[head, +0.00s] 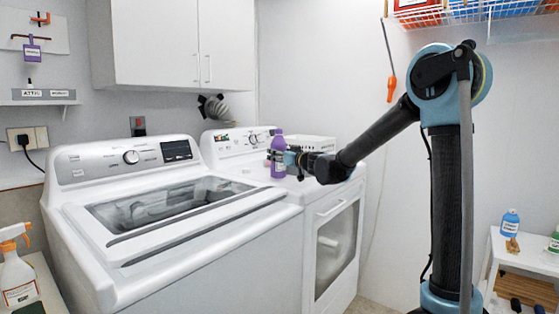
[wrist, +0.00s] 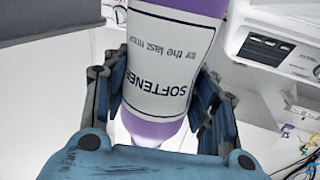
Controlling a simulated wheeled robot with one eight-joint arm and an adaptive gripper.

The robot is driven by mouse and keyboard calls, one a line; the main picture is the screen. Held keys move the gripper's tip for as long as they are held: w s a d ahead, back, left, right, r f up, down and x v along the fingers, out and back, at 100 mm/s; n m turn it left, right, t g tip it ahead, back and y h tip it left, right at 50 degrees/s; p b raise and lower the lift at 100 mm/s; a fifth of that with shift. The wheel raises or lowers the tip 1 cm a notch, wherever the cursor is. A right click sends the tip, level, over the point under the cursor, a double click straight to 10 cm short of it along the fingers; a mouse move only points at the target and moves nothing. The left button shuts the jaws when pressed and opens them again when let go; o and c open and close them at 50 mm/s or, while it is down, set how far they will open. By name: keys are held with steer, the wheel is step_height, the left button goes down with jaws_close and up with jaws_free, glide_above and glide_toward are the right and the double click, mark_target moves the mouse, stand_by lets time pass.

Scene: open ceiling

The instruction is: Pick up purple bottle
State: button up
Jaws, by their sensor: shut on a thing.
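In the wrist view the bottle (wrist: 170,60) fills the middle, with a white label reading "SOFTENER for the last rinse". My gripper (head: 290,158) reaches it from the right in the head view. In the wrist view the fingers of my gripper (wrist: 160,95) lie on both sides of the bottle, shut on it. I cannot tell whether the bottle's base touches the dryer top.
A white washer (head: 160,220) stands left of the dryer (head: 335,225). A wall cabinet (head: 155,45) hangs above. A spray bottle (head: 18,275) is at lower left. A white side table (head: 520,260) stands at right.

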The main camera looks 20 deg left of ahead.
mark_target(281, 135)
steer(key=shift+r, duration=4.2)
steer(key=shift+w+d+r, duration=0.1)
steer(key=shift+w+r, duration=0.05)
steer(key=w+d, duration=0.4)
steer(key=w, duration=0.1)
steer(key=shift+w+d, duration=0.25)
steer(key=shift+d, duration=0.15)
steer(key=shift+m, duration=0.3)
